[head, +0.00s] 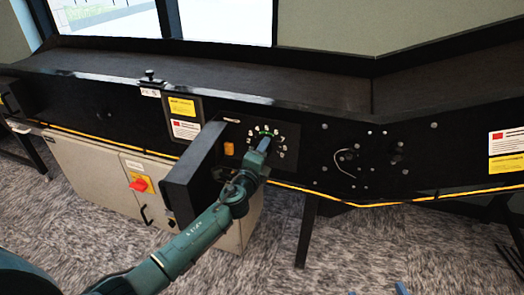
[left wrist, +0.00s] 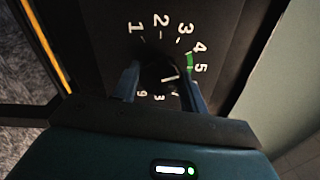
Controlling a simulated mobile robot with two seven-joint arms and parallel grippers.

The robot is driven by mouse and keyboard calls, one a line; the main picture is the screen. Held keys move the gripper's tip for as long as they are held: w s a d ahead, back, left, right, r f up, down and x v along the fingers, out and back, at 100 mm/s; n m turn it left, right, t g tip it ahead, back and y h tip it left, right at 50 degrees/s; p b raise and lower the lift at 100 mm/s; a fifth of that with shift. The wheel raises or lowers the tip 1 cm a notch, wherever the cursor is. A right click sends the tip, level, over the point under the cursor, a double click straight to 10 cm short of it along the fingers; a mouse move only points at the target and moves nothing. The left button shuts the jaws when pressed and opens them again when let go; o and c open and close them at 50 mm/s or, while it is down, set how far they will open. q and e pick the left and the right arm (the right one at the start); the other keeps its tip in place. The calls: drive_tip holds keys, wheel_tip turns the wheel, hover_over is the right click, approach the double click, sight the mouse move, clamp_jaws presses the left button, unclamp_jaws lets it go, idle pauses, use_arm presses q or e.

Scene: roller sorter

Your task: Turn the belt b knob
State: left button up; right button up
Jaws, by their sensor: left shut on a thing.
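The belt knob (left wrist: 158,74) is a dark round knob on a black panel, ringed by a white number dial (left wrist: 162,20). A green mark (left wrist: 190,62) lies on the dial beside 4 and 5. Lettering naming the knob is not readable.
A black box (head: 193,172) juts from the panel just left of my left arm. An orange part (head: 229,149) sits beside the dial. A cabinet with a red switch (head: 140,184) stands below. Small blue pieces (head: 401,289) show at the bottom edge; I cannot tell what they are.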

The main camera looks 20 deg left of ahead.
use_arm(q)
drive_tip(key=shift+m, duration=1.6)
use_arm(e)
drive_tip(key=shift+s+d+g, duration=0.1)
drive_tip(key=shift+d+g, duration=0.05)
drive_tip(key=shift+g, duration=0.15)
use_arm(q)
drive_tip(key=shift+p, duration=0.3)
drive_tip(key=o, duration=1)
use_arm(e)
drive_tip(key=shift+f, duration=0.1)
use_arm(q)
drive_tip(key=s+p, duration=0.1)
drive_tip(key=s, duration=0.6)
drive_tip(key=shift+s+a, duration=0.15)
drive_tip(key=shift+s, duration=0.1)
use_arm(e)
drive_tip(key=shift+s+g+h, duration=0.3)
drive_tip(key=shift+s+g, duration=0.05)
drive_tip(key=shift+g, duration=0.25)
drive_tip(key=shift+d+m, duration=0.1)
drive_tip(key=shift+m, duration=0.2)
